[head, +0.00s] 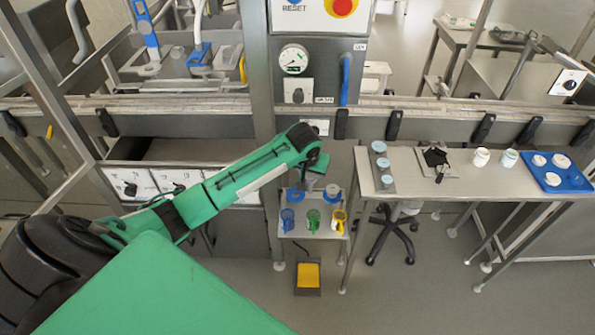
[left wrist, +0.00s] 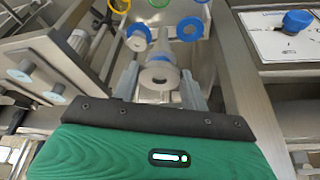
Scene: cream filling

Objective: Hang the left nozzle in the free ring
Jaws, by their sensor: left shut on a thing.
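My left gripper (head: 312,175) is over the small stand (head: 300,233) in the head view. In the left wrist view its fingers (left wrist: 160,88) are shut on a grey-white nozzle (left wrist: 160,77) with a blue band. A free blue ring (left wrist: 189,28) lies just beyond the nozzle, to its right in that view; the nozzle is apart from it. A second blue ring (left wrist: 138,29) holds another pale nozzle (left wrist: 138,43). In the head view the free ring (head: 296,195) is on the left and the occupied ring (head: 333,190) on the right. My right gripper is not in view.
Blue (head: 287,219), green (head: 313,219) and yellow (head: 338,219) holders sit along the stand's front. A steel table (head: 420,185) to the right bears a rack of grey cylinders (head: 379,148), jars (head: 481,157) and a blue tray (head: 575,180). A yellow pedal (head: 308,275) is on the floor.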

